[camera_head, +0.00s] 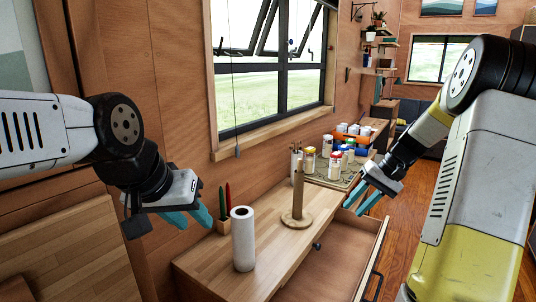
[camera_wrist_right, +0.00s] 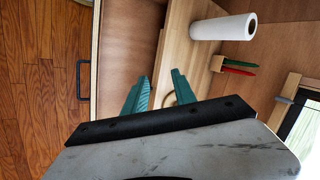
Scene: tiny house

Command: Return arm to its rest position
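My left gripper (camera_head: 188,218) hangs at the left of the head view, near the wall and the left end of the wooden counter (camera_head: 215,275). Its two teal fingers are apart with nothing between them. My right gripper (camera_head: 361,201) is over the right edge of the counter, near the open drawer (camera_head: 335,262). In the right wrist view, the right gripper's teal fingers (camera_wrist_right: 160,92) are apart and empty, with the counter and drawer behind them. Both arms are bent and raised in front of me.
A paper towel roll (camera_head: 243,240) and an upright wooden holder (camera_head: 297,205) stand on the counter. A small block with red and green handles (camera_head: 224,222) is beside the roll. Several jars (camera_head: 334,165) sit on a tray further back. Wooden floor (camera_head: 420,180) lies to the right.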

